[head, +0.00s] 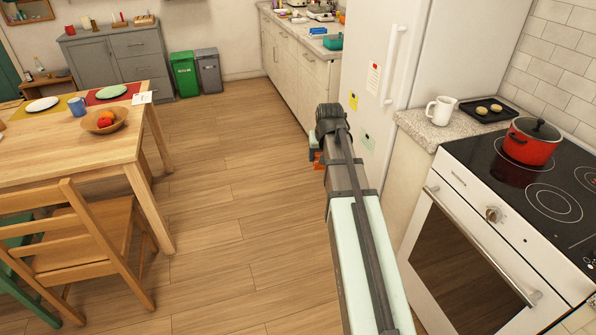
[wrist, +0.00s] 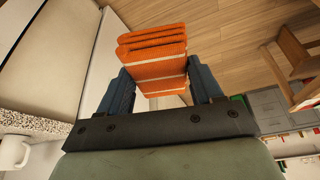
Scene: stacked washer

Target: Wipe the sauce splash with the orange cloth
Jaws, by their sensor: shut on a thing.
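The orange cloth (wrist: 158,72) is folded in several layers and held between the two blue fingers of my gripper (wrist: 163,88) in the wrist view. In the head view my gripper (head: 317,154) is mostly hidden behind my own arm, and only a small bit of the orange cloth (head: 318,160) shows beside it. The gripper is in the air in front of the white fridge, over the wood floor. I see no sauce splash in either view.
The white fridge (head: 380,60) and the stove (head: 500,200) with a red pot (head: 531,143) stand to the right. A white mug (head: 440,111) is on the counter. A wooden table (head: 70,145) and chair (head: 85,240) are to the left. The middle floor is clear.

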